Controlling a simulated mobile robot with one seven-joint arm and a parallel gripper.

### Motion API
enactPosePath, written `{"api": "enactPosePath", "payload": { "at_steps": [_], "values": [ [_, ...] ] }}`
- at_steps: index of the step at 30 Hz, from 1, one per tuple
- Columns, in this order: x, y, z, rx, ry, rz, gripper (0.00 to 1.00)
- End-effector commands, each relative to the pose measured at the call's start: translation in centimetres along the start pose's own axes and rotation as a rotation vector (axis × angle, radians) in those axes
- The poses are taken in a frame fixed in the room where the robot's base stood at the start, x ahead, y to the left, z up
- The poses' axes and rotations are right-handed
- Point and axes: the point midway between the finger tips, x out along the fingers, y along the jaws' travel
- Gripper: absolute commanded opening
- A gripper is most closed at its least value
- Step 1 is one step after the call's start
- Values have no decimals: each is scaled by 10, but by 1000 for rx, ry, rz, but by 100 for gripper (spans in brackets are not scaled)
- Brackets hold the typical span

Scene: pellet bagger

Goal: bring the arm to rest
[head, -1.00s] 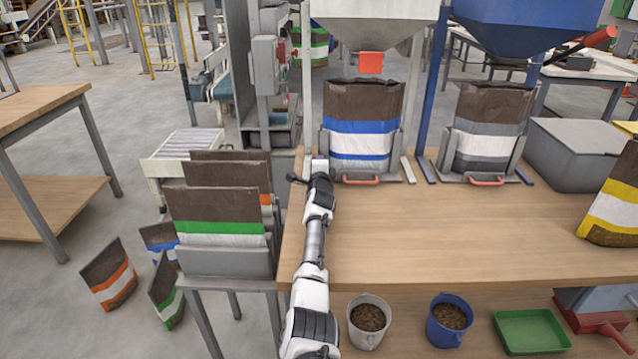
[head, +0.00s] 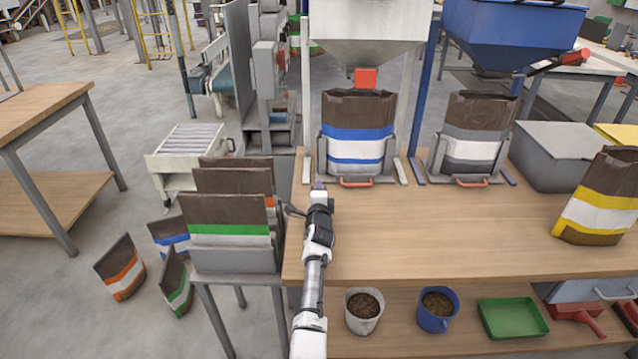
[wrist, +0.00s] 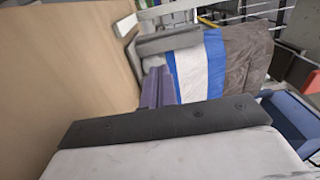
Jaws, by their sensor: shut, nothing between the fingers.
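My gripper (head: 318,188) is shut and empty, at the end of my white and black arm, over the left end of the wooden table (head: 430,232). It is in front of and a little left of the brown bag with blue and white bands (head: 357,134), apart from it in the head view. The wrist view shows the closed purple fingers (wrist: 158,90), with that bag (wrist: 205,70) beyond them and the bare tabletop (wrist: 65,75) at the left.
A rack of brown bags (head: 230,232) stands close left of the arm. A grey-banded bag (head: 474,135) and a yellow-banded bag (head: 600,200) stand on the table. Buckets (head: 437,309) and a green tray (head: 512,318) sit below. The table's middle is clear.

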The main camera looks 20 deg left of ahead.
Motion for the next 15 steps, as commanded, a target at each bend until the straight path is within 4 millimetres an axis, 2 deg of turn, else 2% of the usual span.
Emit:
{"api": "enactPosePath", "payload": {
  "at_steps": [3, 10, 13, 15],
  "values": [
    [-9, -2, 0, -1, 0, 1, 0],
    [-14, 0, 0, 0, 0, 1, 0],
    [-15, -18, 7, -42, -9, -39, 0],
    [-17, -46, 18, -105, -20, -96, 0]
  ]
}}
